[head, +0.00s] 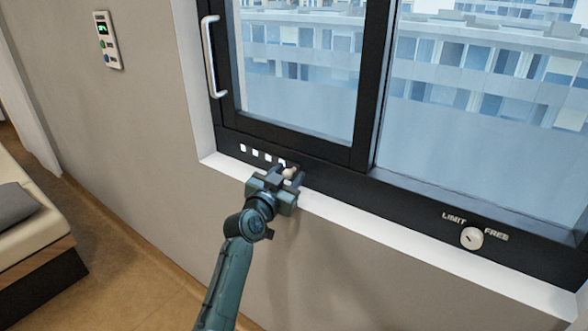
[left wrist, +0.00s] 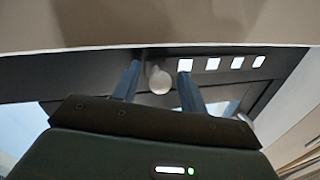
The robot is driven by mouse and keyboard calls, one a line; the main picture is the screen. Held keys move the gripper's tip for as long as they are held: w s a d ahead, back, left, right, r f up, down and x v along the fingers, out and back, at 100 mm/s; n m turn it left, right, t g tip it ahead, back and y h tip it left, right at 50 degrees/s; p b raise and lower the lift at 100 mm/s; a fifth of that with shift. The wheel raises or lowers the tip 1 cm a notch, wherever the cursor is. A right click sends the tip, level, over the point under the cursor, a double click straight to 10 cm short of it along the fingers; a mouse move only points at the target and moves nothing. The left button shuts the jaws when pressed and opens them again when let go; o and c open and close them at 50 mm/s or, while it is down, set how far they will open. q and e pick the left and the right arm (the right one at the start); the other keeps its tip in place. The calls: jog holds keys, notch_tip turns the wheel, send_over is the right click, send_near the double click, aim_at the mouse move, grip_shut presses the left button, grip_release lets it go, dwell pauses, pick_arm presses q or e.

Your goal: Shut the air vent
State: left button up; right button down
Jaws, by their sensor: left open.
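The air vent (head: 255,153) is a row of several bright white square slots in the dark lower frame of the window; the slots also show in the left wrist view (left wrist: 212,64). A pale round knob (left wrist: 160,80) sits at one end of the row, at its right end in the head view (head: 290,173). My left gripper (head: 283,179) is open at the knob. In the left wrist view its fingers (left wrist: 160,73) stand on either side of the knob, with gaps visible; one finger overlaps the nearest slot. My right gripper is not in view.
A white sill (head: 350,221) runs below the frame. A vertical handle (head: 211,58) is on the sash's left. A round LIMIT/FREE lock (head: 472,238) is at the right. A wall controller (head: 108,40) and a bed (head: 30,215) are at the left.

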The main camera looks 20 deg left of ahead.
pick_arm(q)
jog(key=shift+w, duration=0.2)
jog(key=shift+r, duration=0.1)
jog(key=shift+c, duration=0.2)
grip_shut()
